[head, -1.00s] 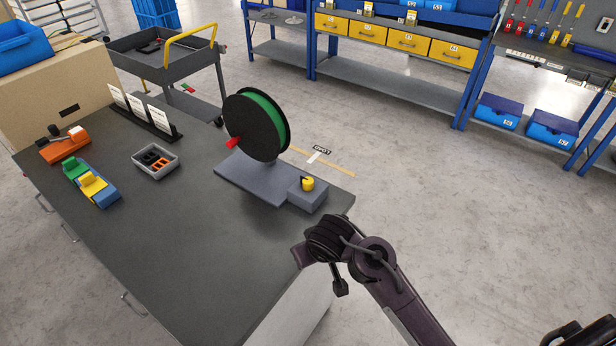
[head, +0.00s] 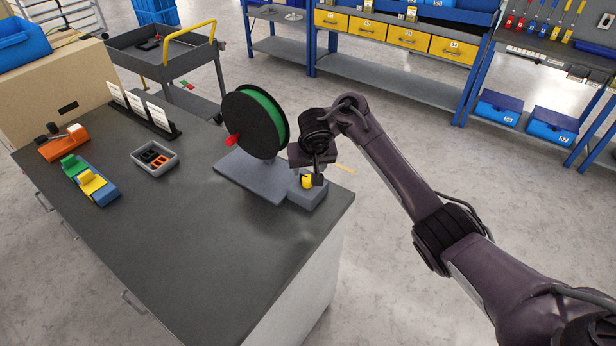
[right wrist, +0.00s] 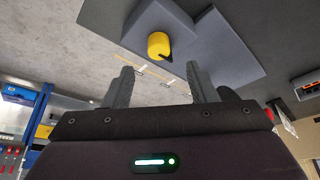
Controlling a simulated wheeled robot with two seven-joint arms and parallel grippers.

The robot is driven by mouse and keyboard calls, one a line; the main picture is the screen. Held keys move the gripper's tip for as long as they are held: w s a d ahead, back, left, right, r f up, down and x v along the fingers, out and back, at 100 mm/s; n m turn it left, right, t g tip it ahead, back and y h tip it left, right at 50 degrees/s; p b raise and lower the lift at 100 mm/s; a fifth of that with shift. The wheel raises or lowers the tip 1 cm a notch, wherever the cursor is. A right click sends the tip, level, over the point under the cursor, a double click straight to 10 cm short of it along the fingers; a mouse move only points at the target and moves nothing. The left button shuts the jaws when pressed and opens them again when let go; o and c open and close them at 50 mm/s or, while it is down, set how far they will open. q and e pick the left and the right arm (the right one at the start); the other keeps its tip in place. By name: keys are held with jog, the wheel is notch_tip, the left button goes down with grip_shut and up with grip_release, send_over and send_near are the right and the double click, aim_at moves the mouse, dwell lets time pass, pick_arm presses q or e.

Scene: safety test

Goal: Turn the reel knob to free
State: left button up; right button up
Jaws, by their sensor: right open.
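The yellow reel knob (head: 307,182) sits on a small grey block (head: 308,196) at the right end of the grey reel base (head: 250,180). The reel (head: 256,123), black-flanged with green line and a red handle (head: 232,141), stands on that base. My right gripper (head: 318,178) is just above the knob in the head view. In the right wrist view, the right gripper (right wrist: 159,85) has its fingers apart and empty; the yellow knob (right wrist: 160,45) with a black pointer lies beyond the fingertips, roughly between them. My left gripper is not in view.
The dark bench (head: 190,235) also carries a grey bin (head: 155,158), upright cards (head: 140,108), and coloured blocks (head: 90,182) on the left. A trolley (head: 165,62) stands behind. The bench front is clear.

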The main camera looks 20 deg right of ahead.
aim_at(308, 178)
jog(key=b+x, duration=0.1)
jog(key=x, duration=0.6)
jog(key=shift+w+d+f+b, duration=0.1)
jog(key=shift+w+f+b, duration=0.1)
jog(key=shift+b, duration=0.1)
jog(key=c, duration=1)
